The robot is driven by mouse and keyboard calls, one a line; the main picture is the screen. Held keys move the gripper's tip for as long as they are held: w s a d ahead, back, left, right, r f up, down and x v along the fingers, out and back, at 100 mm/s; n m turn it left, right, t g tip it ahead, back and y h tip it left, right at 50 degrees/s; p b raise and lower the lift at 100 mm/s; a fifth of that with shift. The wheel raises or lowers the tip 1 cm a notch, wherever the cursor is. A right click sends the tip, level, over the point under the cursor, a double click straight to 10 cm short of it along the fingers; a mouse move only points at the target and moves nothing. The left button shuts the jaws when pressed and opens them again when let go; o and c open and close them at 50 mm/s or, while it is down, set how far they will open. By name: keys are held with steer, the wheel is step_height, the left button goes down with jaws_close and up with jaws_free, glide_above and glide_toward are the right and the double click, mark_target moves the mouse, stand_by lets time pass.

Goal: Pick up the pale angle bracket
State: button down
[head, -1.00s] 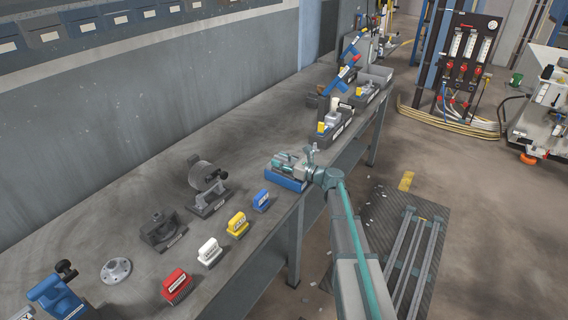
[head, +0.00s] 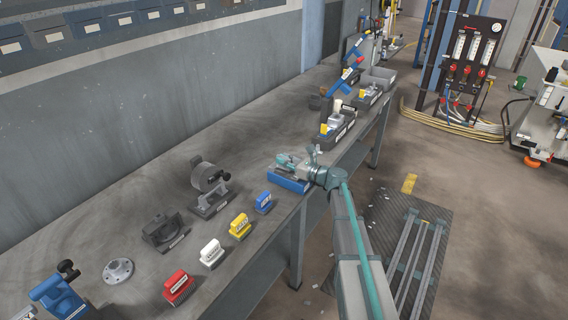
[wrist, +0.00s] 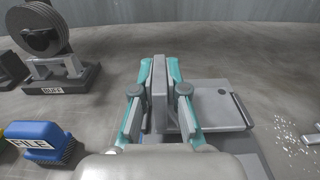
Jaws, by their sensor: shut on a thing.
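The pale angle bracket (wrist: 159,92) shows in the wrist view as an upright grey plate between the two teal fingers of my gripper (wrist: 160,80). The fingers are shut on it from both sides. A flat grey plate (wrist: 218,108) lies just right of the fingers, above a blue base; I cannot tell whether it belongs to the bracket. In the head view my gripper (head: 293,163) is over the blue base (head: 289,182) at the bench's front edge. The bracket is too small and covered there to make out.
A blue FILE block (head: 264,203) stands left of the base, with yellow (head: 240,227), white (head: 211,253) and red (head: 178,287) blocks in a row. A BUFF wheel (head: 208,178) stands behind. Fixtures (head: 335,125) stand farther along the bench. Pale chips lie at right in the wrist view.

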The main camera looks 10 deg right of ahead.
step_height(320, 180, up, 2)
steer(key=shift+r, duration=0.15)
steer(key=s+d+r+b, duration=0.2)
steer(key=s+r+b, duration=0.1)
steer(key=s+r, duration=0.9)
steer(key=s+a+f+n+g+y, duration=0.2)
steer(key=s+f, duration=1.4)
steer(key=f, duration=0.2)
steer(key=w+d+r+m+t+h, duration=0.2)
steer(key=w+r, duration=1.2)
steer(key=r, duration=0.2)
steer(key=shift+d, duration=0.2)
steer(key=shift+w+f, duration=0.1)
steer(key=shift+w, duration=0.1)
